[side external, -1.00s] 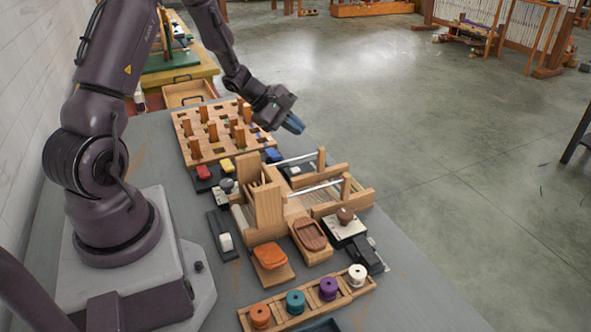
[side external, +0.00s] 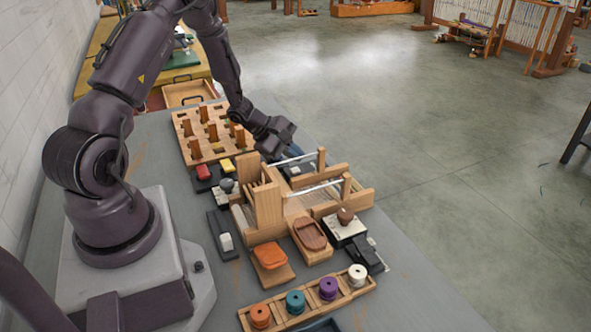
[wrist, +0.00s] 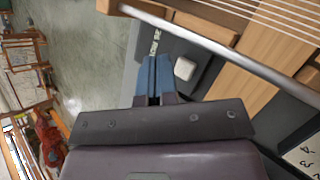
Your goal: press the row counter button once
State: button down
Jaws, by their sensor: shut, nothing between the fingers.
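My gripper (side external: 293,153) is shut, with its blue fingers together and nothing between them. It is low at the far end of the wooden frame, close to a dark box with a pale button (side external: 295,170), which looks like the row counter. In the wrist view the fingers (wrist: 153,62) point at the dark box, and its pale square button (wrist: 185,68) shows just to their right, apart from them in the picture. I cannot tell how high the fingertips are above the box, or whether they touch it.
A wooden frame with metal rods (side external: 315,187) stands right beside the box; one rod (wrist: 220,50) crosses the wrist view. Red (side external: 203,172) and yellow (side external: 226,165) buttons sit to the left. A pegged board (side external: 190,130) lies behind. Open floor is at the right.

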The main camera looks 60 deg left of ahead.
aim_at(294, 171)
jog(key=shift+f, duration=0.6)
dwell(1.6)
jog(key=shift+f, duration=0.4)
jog(key=shift+f, duration=0.45)
dwell(0.6)
jog(key=shift+r, duration=0.9)
jog(key=shift+r, duration=0.1)
jog(key=shift+r, duration=2.35)
